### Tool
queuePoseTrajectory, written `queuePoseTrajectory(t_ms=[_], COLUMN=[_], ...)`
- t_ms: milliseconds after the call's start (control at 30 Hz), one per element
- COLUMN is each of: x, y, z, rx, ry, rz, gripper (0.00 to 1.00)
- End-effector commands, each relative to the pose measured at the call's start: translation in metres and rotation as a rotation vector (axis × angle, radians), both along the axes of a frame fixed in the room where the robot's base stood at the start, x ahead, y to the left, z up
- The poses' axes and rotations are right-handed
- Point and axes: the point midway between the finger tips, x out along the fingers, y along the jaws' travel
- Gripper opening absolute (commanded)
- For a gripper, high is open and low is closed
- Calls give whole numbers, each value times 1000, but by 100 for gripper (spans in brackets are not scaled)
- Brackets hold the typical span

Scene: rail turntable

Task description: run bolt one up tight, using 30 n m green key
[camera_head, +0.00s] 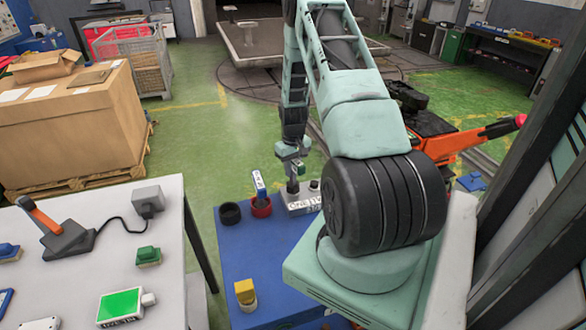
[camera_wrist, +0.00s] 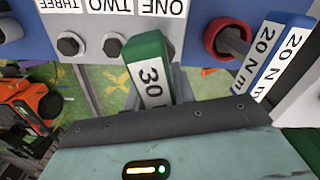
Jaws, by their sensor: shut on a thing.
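My gripper (camera_wrist: 154,88) is shut on the green key (camera_wrist: 148,62), marked 30, which also shows small below the gripper (camera_head: 291,152) in the head view. The key stands over the ONE end of the grey bolt block (camera_wrist: 91,20), seen at the blue bench's far edge in the head view (camera_head: 300,205). In the wrist view the bolts under TWO (camera_wrist: 113,44) and THREE (camera_wrist: 70,44) are bare. Bolt one is hidden behind the key, so I cannot tell whether the key is seated on it.
A blue 20 N m key (camera_wrist: 270,58) stands in a red ring (camera_wrist: 226,40) beside the block. An empty black ring (camera_head: 230,213) is left of it on the blue bench (camera_head: 235,250). A yellow key (camera_head: 245,291) stands nearer. A white table (camera_head: 110,220) is at left.

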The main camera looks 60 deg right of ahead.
Motion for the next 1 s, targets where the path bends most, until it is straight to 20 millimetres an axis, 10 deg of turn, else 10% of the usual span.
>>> queuePoseTrajectory(t_ms=[1000], x=[0], y=[1], z=[0], rx=[1], ry=[0], rz=[-237], gripper=[0])
